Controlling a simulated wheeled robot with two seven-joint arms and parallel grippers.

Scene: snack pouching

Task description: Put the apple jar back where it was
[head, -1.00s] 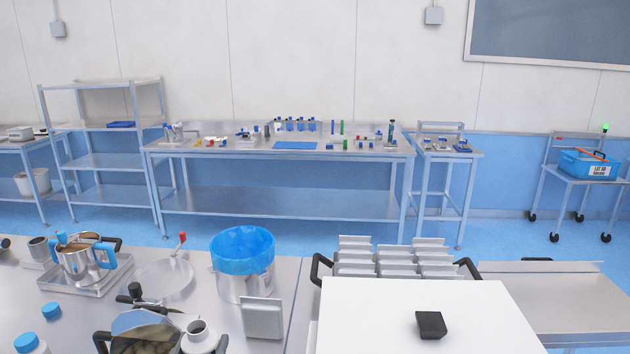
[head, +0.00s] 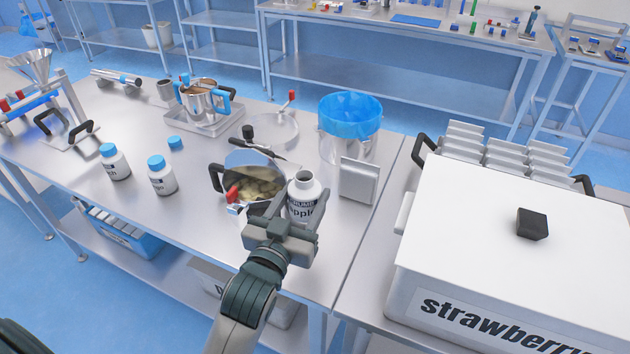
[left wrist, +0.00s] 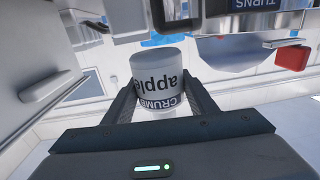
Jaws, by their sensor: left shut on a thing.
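The apple jar (head: 304,196) is white, with a dark "apple" label and an open, uncapped mouth. It stands out upright at the right side of the steel pot (head: 262,190) in the head view. My left gripper (head: 284,222) is shut on the jar from the near side. In the left wrist view the jar (left wrist: 160,72) sits between both fingers, its label upside down. I cannot tell whether its base touches the table. A loose blue cap (head: 176,143) lies on the table farther left. My right gripper is not in view.
Two blue-capped white jars (head: 114,162) (head: 161,176) stand at the left, with bare table (head: 205,215) nearby. A blue-lined bin (head: 350,125) and a small grey panel (head: 358,180) are right of the jar. A big white strawberry box (head: 470,240) fills the right side.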

